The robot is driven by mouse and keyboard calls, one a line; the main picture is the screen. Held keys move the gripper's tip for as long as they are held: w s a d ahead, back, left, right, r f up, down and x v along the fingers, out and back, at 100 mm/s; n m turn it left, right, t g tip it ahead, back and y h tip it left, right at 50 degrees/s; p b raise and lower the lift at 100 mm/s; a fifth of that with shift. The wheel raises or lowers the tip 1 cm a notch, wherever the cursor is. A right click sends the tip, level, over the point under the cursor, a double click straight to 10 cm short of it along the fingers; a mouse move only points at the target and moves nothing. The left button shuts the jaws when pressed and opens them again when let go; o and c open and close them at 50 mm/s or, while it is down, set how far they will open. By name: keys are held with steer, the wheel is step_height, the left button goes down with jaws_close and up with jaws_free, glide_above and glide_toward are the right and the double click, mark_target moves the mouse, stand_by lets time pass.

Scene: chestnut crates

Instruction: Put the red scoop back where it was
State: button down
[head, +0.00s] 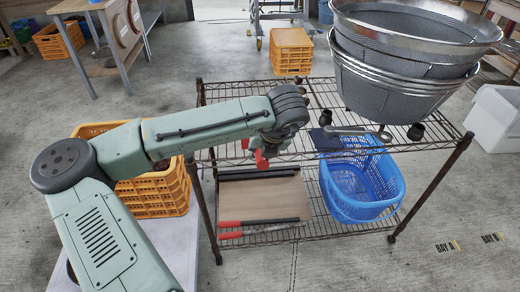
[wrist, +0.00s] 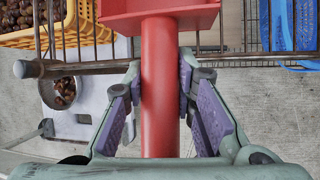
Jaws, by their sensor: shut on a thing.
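The red scoop (wrist: 160,112) is in my gripper (wrist: 161,72), with its round handle upright in the wrist view between the purple finger pads. Its wider red head (wrist: 160,12) is cut off by the top edge of that view. In the head view a small part of the red scoop (head: 262,159) shows under my wrist, at the left part of the wire rack (head: 225,93). My gripper's fingers are mostly hidden there by the arm. I cannot tell whether the scoop touches the rack.
Large metal sieves (head: 400,95) stand stacked on the rack's top shelf at right. A blue basket (head: 360,190) and a flat brown board (head: 262,197) lie on the lower shelf. An orange crate (head: 160,200) stands left. A bowl with chestnuts (wrist: 46,96) sits on a white surface.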

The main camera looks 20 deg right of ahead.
steer(key=c, duration=1.3)
jaws_free()
steer(key=v, duration=1.2)
steer(key=shift+a+r, duration=0.1)
